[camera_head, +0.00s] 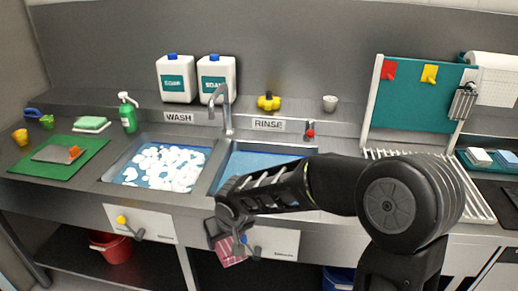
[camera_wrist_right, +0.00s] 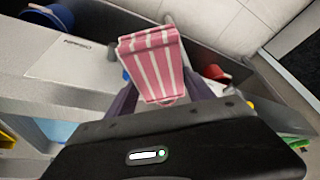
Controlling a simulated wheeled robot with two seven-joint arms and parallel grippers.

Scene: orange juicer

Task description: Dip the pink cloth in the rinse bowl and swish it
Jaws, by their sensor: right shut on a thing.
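The pink cloth (camera_head: 231,255) shows in the head view below my right gripper (camera_head: 226,235), in front of the sink cabinet and below the counter's front edge. In the right wrist view it is a pink and white striped folded piece (camera_wrist_right: 152,62) between the fingers. My right gripper is shut on it. The rinse bowl (camera_head: 256,162) is the right-hand sink basin with blue water, up and behind the gripper. My right arm hides part of its front and right side. My left gripper is not in view.
The wash basin (camera_head: 160,166), left of the rinse bowl, holds water with white foam. A faucet (camera_head: 226,108) rises behind the two basins. A drain lever (camera_head: 128,229) sticks out of the cabinet front. A red bucket (camera_head: 110,246) stands on the lower shelf. A dish rack (camera_head: 478,192) lies at right.

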